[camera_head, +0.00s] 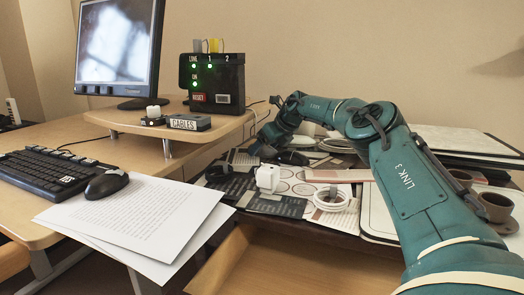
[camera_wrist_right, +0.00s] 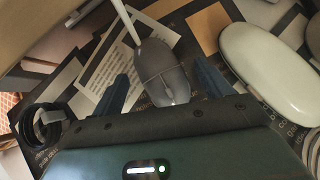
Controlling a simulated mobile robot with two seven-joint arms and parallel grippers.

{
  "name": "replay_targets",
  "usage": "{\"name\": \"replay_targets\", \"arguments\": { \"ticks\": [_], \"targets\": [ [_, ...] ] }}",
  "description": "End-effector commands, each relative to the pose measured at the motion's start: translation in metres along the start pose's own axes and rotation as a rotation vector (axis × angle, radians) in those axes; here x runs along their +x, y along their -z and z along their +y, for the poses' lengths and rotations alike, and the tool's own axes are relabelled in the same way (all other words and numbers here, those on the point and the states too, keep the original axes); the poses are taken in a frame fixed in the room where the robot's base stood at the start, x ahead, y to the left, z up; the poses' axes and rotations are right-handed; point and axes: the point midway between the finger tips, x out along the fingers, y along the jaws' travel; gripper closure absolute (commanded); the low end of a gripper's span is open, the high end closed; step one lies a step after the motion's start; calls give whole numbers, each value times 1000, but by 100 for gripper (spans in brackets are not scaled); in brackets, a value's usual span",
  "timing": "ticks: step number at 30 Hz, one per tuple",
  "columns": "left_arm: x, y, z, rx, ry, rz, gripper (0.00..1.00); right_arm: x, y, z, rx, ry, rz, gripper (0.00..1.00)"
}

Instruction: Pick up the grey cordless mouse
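The grey cordless mouse (camera_wrist_right: 155,62) shows in the right wrist view, lying among printed sheets, with its near end close to my gripper's palm. My right gripper (camera_wrist_right: 162,74) is open, with one dark finger on each side of the mouse and a visible gap to each. Whether the fingertips are down at the mouse's height is hard to tell. In the head view my right gripper (camera_head: 262,149) is at the back of the dark desk, small and partly hidden by its own wrist. I cannot clearly single out the grey mouse there. My left gripper is not in view.
A pale rounded case (camera_wrist_right: 265,68) lies right of the mouse, and a black cable coil (camera_wrist_right: 40,125) left. A white adapter (camera_head: 267,178) and white cable coil (camera_head: 330,199) lie nearer. A black mouse (camera_head: 106,184) and keyboard (camera_head: 48,172) are on the left desk.

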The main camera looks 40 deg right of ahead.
Motion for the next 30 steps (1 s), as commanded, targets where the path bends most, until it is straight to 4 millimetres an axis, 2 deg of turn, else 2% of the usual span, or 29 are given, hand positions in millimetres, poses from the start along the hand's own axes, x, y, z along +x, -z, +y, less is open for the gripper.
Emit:
{"name": "replay_targets", "arguments": {
  "ticks": [2, 16, 30],
  "targets": [
    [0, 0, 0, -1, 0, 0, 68, 0, 0, 0, 0, 0, 0, 29],
    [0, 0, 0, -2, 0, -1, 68, 0, 0, 0, 1, 0, 1, 68],
    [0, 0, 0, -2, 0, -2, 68, -4, 1, -3, 3, 1, 0, 69]
  ]
}}
